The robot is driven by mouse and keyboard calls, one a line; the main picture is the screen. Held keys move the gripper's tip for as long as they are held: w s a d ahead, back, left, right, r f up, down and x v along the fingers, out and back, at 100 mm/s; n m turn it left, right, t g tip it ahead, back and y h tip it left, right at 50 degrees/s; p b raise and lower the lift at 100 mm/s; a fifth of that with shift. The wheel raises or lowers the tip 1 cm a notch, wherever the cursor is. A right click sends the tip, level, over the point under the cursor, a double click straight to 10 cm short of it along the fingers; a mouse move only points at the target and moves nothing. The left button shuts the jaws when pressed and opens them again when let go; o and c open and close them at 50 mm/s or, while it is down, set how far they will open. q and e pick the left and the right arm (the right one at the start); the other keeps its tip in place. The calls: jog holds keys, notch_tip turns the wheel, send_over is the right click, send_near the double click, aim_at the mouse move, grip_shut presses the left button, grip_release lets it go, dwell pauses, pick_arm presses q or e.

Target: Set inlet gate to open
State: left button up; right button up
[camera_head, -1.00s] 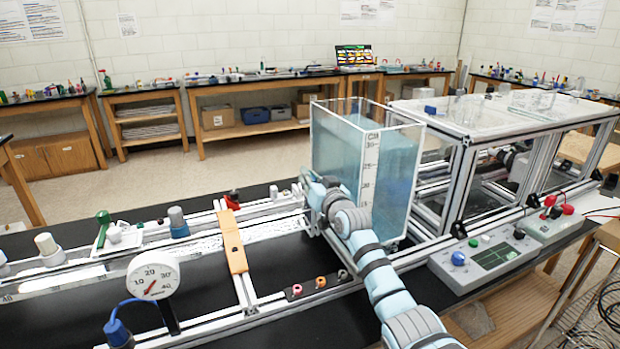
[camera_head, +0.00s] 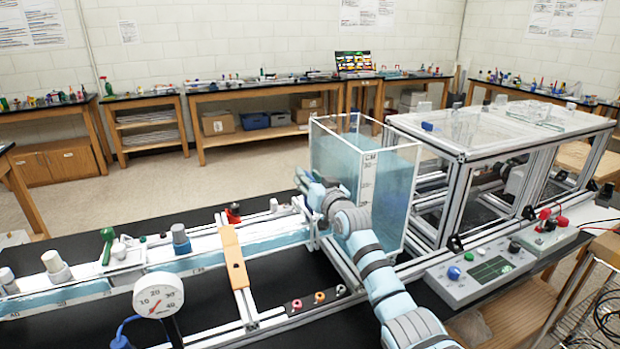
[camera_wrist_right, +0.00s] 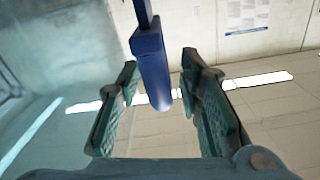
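The clear tank (camera_head: 340,165) of bluish water stands at the head of the flume channel (camera_head: 275,238). My right gripper (camera_head: 303,182) is at the tank's left side, where the channel meets it. In the right wrist view, a blue handle (camera_wrist_right: 153,70) on a thin dark-blue rod hangs between the two green fingers of my right gripper (camera_wrist_right: 165,95). The fingers are open, with a visible gap on each side of the handle. In the head view my gripper and arm hide this handle, and the gate plate cannot be made out. My left gripper is not in view.
A dial gauge (camera_head: 158,295), a green lever (camera_head: 107,240) and an orange crosspiece (camera_head: 234,257) are along the channel. A grey control box (camera_head: 480,268) with knobs sits right of my forearm. A framed bench (camera_head: 500,130) stands behind at right.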

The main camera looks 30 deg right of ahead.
jog(key=shift+s+a, duration=0.1)
jog(key=shift+s, duration=0.05)
jog(key=s, duration=1.1)
jog(key=shift+s+a, duration=0.35)
jog(key=shift+a, duration=0.1)
